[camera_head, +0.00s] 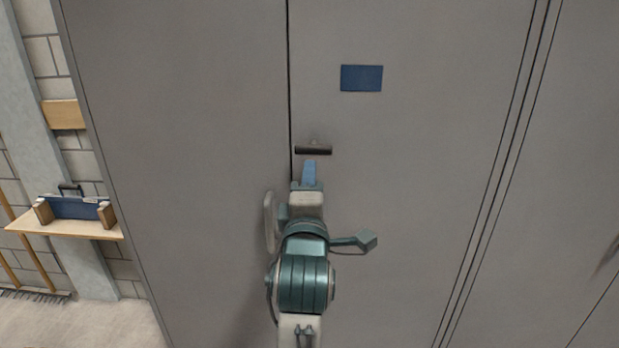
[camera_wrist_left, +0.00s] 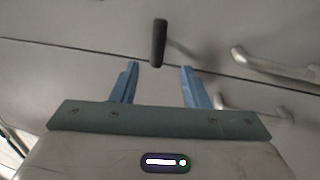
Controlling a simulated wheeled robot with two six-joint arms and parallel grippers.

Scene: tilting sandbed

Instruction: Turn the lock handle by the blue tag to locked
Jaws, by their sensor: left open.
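The lock handle (camera_head: 313,150) is a short dark bar on the grey cabinet front, just right of the door seam. It lies horizontal in the head view. The blue tag (camera_head: 361,78) is a plain rectangle above it and to the right. My left gripper (camera_head: 310,165) is just below the handle in the head view, with its blue fingers pointing at the door. In the left wrist view the gripper (camera_wrist_left: 160,66) is open and empty. The dark handle (camera_wrist_left: 159,43) shows beyond the fingertips, in line with the gap between them. My right gripper is out of view.
A pale pull handle (camera_head: 269,222) stands on the door left of my arm, and metal pull handles (camera_wrist_left: 272,66) show at right in the wrist view. A wooden shelf (camera_head: 65,224) with a blue toolbox (camera_head: 75,207) is at far left. The door around the tag is clear.

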